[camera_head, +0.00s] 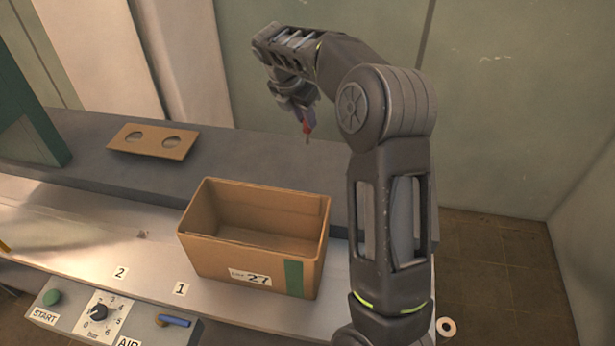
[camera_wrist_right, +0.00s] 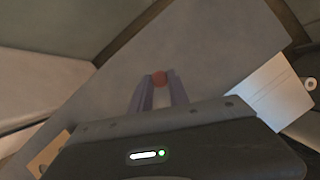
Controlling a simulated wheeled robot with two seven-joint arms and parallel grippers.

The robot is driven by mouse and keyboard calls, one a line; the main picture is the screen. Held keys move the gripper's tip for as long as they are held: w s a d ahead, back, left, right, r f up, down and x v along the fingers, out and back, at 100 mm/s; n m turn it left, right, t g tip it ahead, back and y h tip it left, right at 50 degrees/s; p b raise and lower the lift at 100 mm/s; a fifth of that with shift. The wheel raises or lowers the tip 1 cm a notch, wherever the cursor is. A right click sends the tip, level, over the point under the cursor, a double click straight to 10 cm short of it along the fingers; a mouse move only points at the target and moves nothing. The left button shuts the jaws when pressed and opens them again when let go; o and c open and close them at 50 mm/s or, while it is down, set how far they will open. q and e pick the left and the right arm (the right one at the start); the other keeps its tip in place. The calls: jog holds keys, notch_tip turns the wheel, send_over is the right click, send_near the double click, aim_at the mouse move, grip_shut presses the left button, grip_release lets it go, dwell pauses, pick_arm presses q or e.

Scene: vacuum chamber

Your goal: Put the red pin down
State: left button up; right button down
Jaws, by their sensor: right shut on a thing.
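My right gripper (camera_head: 306,116) is shut on the red pin (camera_head: 307,128) and holds it in the air above the grey back surface, behind the cardboard box. The pin hangs down, and a thin tip shows under its red part. In the right wrist view the pin's red end (camera_wrist_right: 159,78) sits between the two purple-grey fingers of my right gripper (camera_wrist_right: 159,90). Much of the pin is hidden by the fingers. My left gripper is not in view.
An open cardboard box (camera_head: 253,261) labelled 27 stands on the light bench. A brown plate (camera_head: 152,141) with two round holes lies on the grey surface (camera_head: 60,128) at the left. A control panel (camera_head: 98,318) is at the front left. Bare grey surface lies between plate and arm.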

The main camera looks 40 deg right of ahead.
jog(key=shift+b+x, duration=0.65)
jog(key=shift+x, duration=0.55)
jog(key=shift+w+a, duration=0.2)
jog(key=shift+f, duration=2.45)
jog(key=shift+s+f+p, duration=0.1)
jog(key=shift+f+p, duration=0.3)
jog(key=shift+f, duration=2.15)
jog(key=shift+f, duration=0.1)
jog(key=c, duration=1.3)
grip_release()
